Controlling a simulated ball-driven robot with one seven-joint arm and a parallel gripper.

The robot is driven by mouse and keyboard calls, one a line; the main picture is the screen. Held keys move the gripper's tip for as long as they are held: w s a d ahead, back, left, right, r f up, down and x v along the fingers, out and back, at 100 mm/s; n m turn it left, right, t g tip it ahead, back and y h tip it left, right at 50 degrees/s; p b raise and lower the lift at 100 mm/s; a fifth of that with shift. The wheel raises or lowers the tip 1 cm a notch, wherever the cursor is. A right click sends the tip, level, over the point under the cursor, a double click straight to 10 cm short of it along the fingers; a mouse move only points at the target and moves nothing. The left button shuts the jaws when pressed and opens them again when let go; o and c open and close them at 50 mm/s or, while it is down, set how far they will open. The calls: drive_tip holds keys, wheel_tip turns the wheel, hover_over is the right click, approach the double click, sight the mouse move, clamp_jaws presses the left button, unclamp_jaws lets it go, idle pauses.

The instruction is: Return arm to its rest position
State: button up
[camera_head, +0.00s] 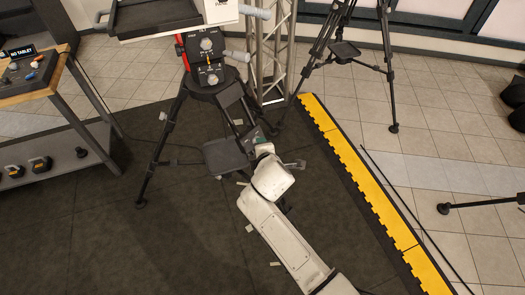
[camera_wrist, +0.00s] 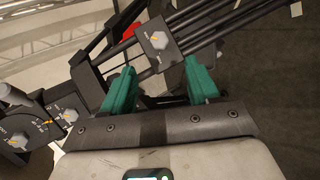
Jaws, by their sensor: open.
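My white arm (camera_head: 285,235) reaches up from the bottom edge in the head view. My gripper (camera_head: 247,140) is at its far end, small and partly hidden by the wrist, in front of the black tripod. In the wrist view my gripper (camera_wrist: 160,78) shows two green fingers standing well apart, with nothing held between them. A black tripod part with tubes and a grey knob (camera_wrist: 158,40) lies just beyond the fingertips. I cannot tell whether the fingers touch it.
The tripod (camera_head: 208,80) carries a control head and stands on dark matting (camera_head: 100,240). A truss (camera_head: 270,50) rises behind it. A yellow edge strip (camera_head: 370,185) runs along the mat's right side. A cart (camera_head: 30,85) stands left. Another tripod (camera_head: 345,50) stands behind.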

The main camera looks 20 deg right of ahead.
idle(0.3)
drive_tip(key=s+d+f+m+g, duration=0.25)
drive_tip(key=s+d+m, duration=0.2)
drive_tip(key=s, duration=0.55)
drive_tip(key=s+d+f+m+g, duration=0.25)
drive_tip(key=s+m, duration=0.35)
drive_tip(key=s, duration=0.4)
drive_tip(key=s+d+r+m+g+y, duration=0.1)
drive_tip(key=s+m+g, duration=0.1)
drive_tip(key=s, duration=0.8)
drive_tip(key=s+d+r+m+g, duration=0.2)
drive_tip(key=s+m, duration=0.2)
drive_tip(key=s, duration=0.5)
drive_tip(key=shift+s+r+g+y, duration=0.25)
drive_tip(key=shift+s+g+y, duration=0.05)
drive_tip(key=shift+s+y, duration=0.1)
drive_tip(key=shift+w+m, duration=0.1)
drive_tip(key=shift+m, duration=0.15)
